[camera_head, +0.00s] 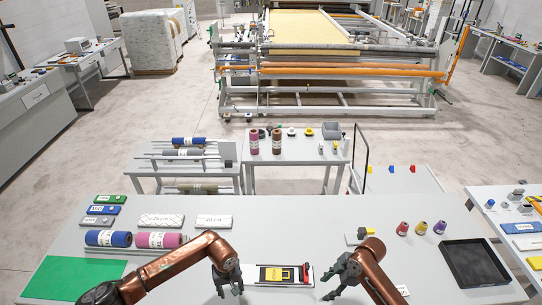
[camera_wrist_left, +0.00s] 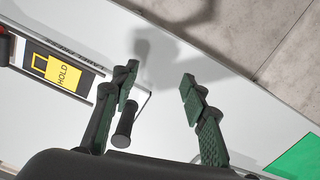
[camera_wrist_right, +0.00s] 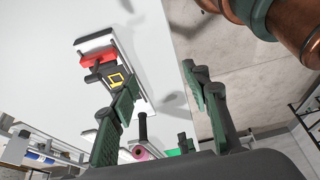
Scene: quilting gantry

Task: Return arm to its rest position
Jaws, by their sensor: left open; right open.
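My left gripper (camera_head: 228,286) hangs over the front of the grey table (camera_head: 330,222), left of a white board (camera_head: 262,283) with a yellow HOLD tag (camera_head: 283,274). Its jaws are open and empty; they also show spread in the left wrist view (camera_wrist_left: 160,95). A dark cylindrical handle (camera_wrist_left: 125,125) shows beside its left finger there; contact cannot be told. My right gripper (camera_head: 335,284) is right of the board, open and empty, its fingers apart in the right wrist view (camera_wrist_right: 163,95). The HOLD tag and a red part (camera_wrist_right: 98,59) lie beyond its left finger in that view.
Blue and pink rolls (camera_head: 108,238) and a green mat (camera_head: 72,278) lie at left. Several thread cones (camera_head: 421,228) and a black tray (camera_head: 474,264) stand at right. Low carts (camera_head: 300,151) stand behind the table. The table's middle back is clear.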

